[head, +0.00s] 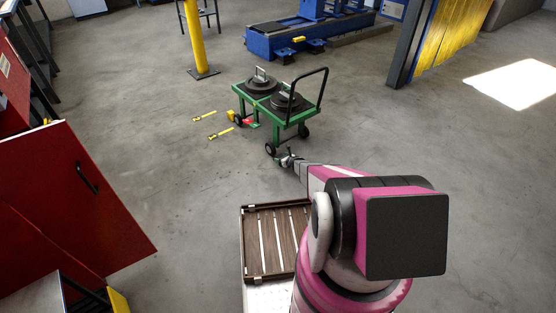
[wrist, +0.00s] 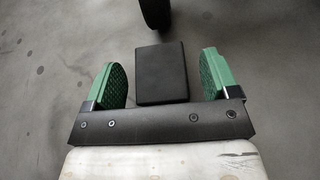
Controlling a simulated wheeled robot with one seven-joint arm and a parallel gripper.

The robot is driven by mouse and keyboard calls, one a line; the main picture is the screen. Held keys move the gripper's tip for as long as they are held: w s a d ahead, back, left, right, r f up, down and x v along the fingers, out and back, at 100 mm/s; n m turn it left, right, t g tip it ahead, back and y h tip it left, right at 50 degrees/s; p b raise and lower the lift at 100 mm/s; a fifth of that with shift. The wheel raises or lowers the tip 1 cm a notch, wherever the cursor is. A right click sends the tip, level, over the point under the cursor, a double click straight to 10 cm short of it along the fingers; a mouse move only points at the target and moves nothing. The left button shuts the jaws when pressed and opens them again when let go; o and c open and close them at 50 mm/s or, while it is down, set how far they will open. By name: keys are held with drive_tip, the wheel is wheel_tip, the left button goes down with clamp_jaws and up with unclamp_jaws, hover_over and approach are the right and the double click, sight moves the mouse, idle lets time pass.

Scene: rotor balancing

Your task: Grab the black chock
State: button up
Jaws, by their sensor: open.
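The black chock (wrist: 160,73) is a dark rectangular block on the grey floor in the wrist view. It shows between the two green-padded fingers of my gripper (wrist: 160,78), with a gap on each side. My gripper is open and holds nothing; I cannot tell how far above the chock the fingertips are. In the head view my gripper (head: 289,160) is low by the near wheel (head: 270,149) of the green cart (head: 289,121). The chock cannot be made out clearly there.
A dark wheel (wrist: 155,13) stands just beyond the chock. The cart carries black round discs (head: 286,101). A brown slatted tray (head: 262,268) is near my arm. A yellow post (head: 195,38) stands behind; open floor lies right.

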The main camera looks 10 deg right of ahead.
drive_tip(key=c, duration=1.2)
drive_tip(key=shift+r, duration=0.1)
